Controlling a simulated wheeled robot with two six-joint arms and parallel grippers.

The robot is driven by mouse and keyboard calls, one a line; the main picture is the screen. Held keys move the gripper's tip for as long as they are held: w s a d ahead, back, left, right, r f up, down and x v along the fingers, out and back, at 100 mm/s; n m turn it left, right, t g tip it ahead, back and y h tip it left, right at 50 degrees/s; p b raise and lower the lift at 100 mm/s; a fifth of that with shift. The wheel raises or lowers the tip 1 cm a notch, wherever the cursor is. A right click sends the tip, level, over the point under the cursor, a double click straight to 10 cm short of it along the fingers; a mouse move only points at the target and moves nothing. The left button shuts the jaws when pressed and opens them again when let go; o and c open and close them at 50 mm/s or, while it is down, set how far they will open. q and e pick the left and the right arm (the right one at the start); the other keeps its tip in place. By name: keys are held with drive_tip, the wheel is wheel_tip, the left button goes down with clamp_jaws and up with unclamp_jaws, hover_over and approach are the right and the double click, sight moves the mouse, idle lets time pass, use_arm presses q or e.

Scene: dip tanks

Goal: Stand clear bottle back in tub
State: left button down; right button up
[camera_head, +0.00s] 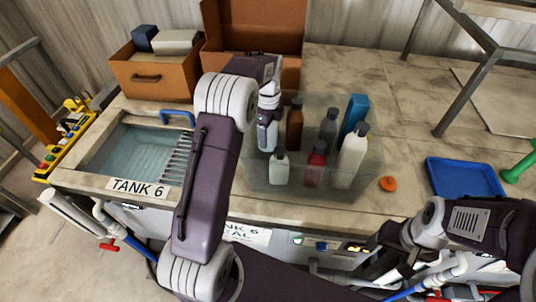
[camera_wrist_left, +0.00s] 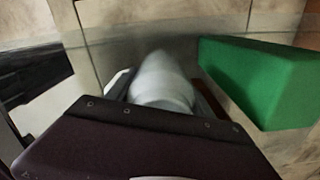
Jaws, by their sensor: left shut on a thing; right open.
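My left gripper (camera_head: 268,84) is shut on the clear bottle (camera_head: 267,134), around its upper part. The bottle looks upright, at the left side of the see-through tub (camera_head: 335,194). I cannot tell whether its base touches the tub floor. In the left wrist view the greyish bottle (camera_wrist_left: 162,82) sits between the fingers, its lower part hidden or blurred. My right gripper (camera_head: 392,264) is open and empty, low at the table's front edge.
The tub holds a brown bottle (camera_head: 295,126), a grey bottle (camera_head: 328,130), a blue container (camera_head: 353,112), a white bottle (camera_head: 352,156), a red bottle (camera_head: 316,165) and a short pale bottle (camera_head: 279,168). A green block (camera_wrist_left: 255,78) is close by in the wrist view. Tank 6 (camera_head: 130,152) lies left.

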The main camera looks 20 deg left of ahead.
sight(269, 148)
use_arm(q)
drive_tip(key=f, duration=0.3)
drive_tip(key=shift+w+f, duration=0.2)
drive_tip(key=shift+f, duration=0.05)
drive_tip(key=f+p, duration=0.1)
drive_tip(key=f, duration=0.2)
drive_tip(key=shift+s+p, duration=0.2)
drive_tip(key=shift+p, duration=0.2)
drive_tip(key=shift+f, duration=0.3)
drive_tip(key=shift+w, duration=0.15)
drive_tip(key=shift+f, duration=0.15)
drive_tip(key=shift+c, duration=2)
unclamp_jaws()
